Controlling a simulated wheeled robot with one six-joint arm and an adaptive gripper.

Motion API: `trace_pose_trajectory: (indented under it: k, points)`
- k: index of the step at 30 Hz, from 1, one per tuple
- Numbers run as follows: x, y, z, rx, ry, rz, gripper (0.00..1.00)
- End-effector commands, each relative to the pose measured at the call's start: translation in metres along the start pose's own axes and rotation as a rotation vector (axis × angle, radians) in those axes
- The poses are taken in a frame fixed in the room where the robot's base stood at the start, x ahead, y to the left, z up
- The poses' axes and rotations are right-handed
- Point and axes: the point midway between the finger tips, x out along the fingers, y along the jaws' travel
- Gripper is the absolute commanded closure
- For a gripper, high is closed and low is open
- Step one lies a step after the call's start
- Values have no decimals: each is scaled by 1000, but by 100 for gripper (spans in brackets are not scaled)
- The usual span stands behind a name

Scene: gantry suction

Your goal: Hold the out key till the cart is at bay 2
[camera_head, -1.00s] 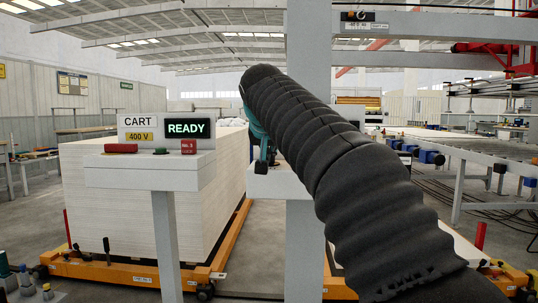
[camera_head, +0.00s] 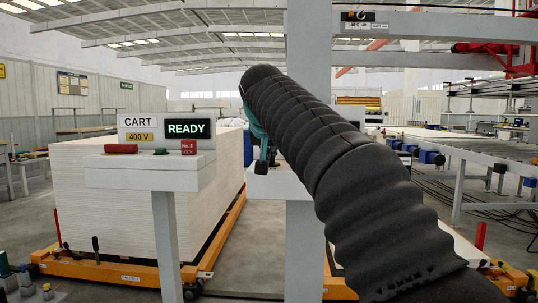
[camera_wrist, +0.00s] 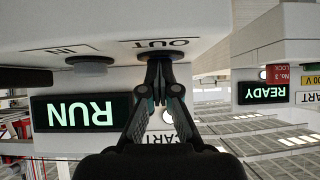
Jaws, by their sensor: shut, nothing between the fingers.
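My gripper (camera_wrist: 160,62) is shut and empty, its fingertips at the out key (camera_wrist: 150,46) in the upside-down wrist view. The fingertips cover much of the key and look in contact with it. The in key (camera_wrist: 90,66) is beside it, untouched. A display (camera_wrist: 82,112) by these keys reads RUN. In the head view the orange cart (camera_head: 150,272) carries a tall pale stack of boards (camera_head: 105,200), behind the cart panel (camera_head: 150,178). My arm hides most of my gripper there. I cannot make out a bay 2 mark.
The cart panel's display (camera_head: 187,128) reads READY, with a red lock (camera_head: 189,147) beside a green button (camera_head: 161,152). A grey post (camera_head: 305,240) stands by my arm. A roller conveyor (camera_head: 465,165) is at right. Open floor (camera_head: 262,235) shows between cart and post.

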Motion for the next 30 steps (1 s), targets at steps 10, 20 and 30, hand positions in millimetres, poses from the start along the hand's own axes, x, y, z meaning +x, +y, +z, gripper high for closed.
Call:
trace_pose_trajectory:
  k: [10,20,30]
  points:
    - [-33,3,-32,4,-1,3,100]
    - [-100,2,-30,3,5,0,100]
    - [-128,2,-30,3,4,2,100]
